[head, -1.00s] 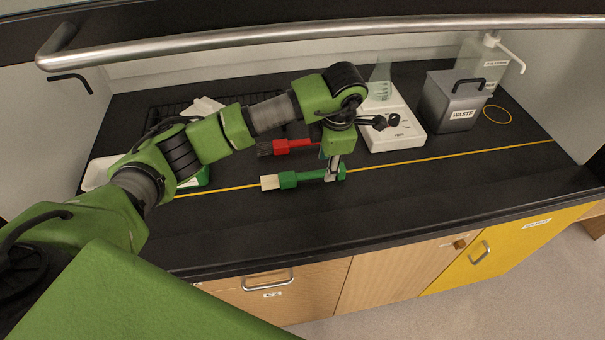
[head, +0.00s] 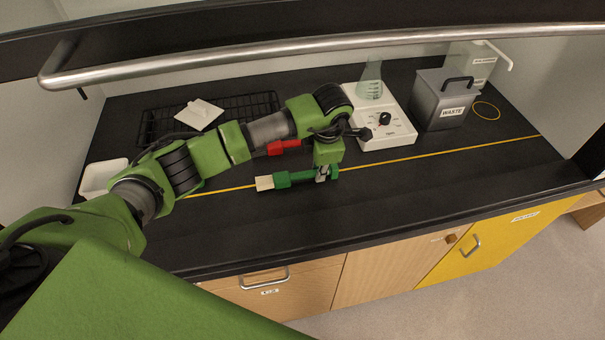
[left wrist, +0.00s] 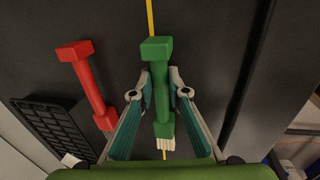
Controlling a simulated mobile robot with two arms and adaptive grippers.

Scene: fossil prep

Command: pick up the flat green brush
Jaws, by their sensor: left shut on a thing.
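The flat green brush (head: 287,180) has a pale bristle end pointing left in the head view, beside the yellow line on the black bench. My left gripper (head: 322,175) is around its handle, near the end away from the bristles. In the left wrist view the brush (left wrist: 160,100) runs between the two fingers of my left gripper (left wrist: 160,82), with the bristles toward the palm. The gripper is shut on the brush. I cannot tell if the brush is clear of the bench. My right gripper is not in view.
A red brush (head: 285,147) lies just behind, left of the green one in the wrist view (left wrist: 88,80). The bench front is clear.

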